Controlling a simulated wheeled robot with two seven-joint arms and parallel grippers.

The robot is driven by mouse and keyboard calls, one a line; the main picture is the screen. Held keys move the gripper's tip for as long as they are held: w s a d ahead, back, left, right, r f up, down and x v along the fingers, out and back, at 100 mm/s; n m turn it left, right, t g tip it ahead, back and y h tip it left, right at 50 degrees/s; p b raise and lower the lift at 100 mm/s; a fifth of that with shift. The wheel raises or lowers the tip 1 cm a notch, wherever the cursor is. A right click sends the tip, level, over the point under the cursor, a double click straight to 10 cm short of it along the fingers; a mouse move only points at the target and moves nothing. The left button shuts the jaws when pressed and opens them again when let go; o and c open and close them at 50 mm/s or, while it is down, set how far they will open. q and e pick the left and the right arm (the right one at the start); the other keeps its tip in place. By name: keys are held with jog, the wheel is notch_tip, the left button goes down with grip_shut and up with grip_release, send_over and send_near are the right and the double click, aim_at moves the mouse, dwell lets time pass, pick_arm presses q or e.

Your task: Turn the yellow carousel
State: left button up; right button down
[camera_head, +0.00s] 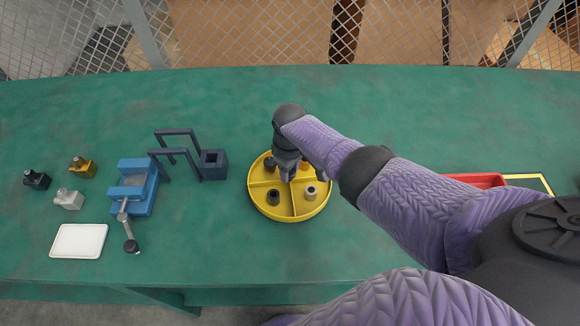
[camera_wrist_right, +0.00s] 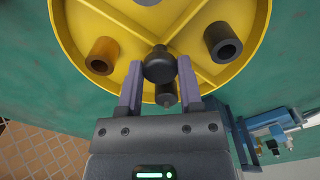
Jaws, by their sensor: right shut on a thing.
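The yellow carousel (camera_head: 290,213) is a round, shallow tray on the green table, with raised dividers crossing at its middle. It also shows in the right wrist view (camera_wrist_right: 190,17). My right gripper (camera_head: 288,174) reaches down over its centre. Bushings stand in the compartments: an orange one (camera_wrist_right: 102,55), a dark one (camera_wrist_right: 222,42) and a grey one (camera_head: 311,191). My left gripper is not in view.
Left of the carousel stand a dark blue box (camera_head: 214,165) with bent dark bars (camera_head: 178,142) and a blue vise (camera_head: 135,187). Farther left are small bottle-like parts (camera_head: 83,167) and a white tray (camera_head: 79,241). A red tray (camera_head: 478,181) lies right, partly hidden behind my arm.

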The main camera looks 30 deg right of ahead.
jog(key=shift+m, duration=0.6)
dwell(0.3)
jog(key=shift+c, duration=1.2)
grip_release()
jog(key=shift+r, duration=0.15)
notch_tip(320, 180, up, 10)
jog(key=p, duration=0.7)
jog(key=shift+f, duration=0.2)
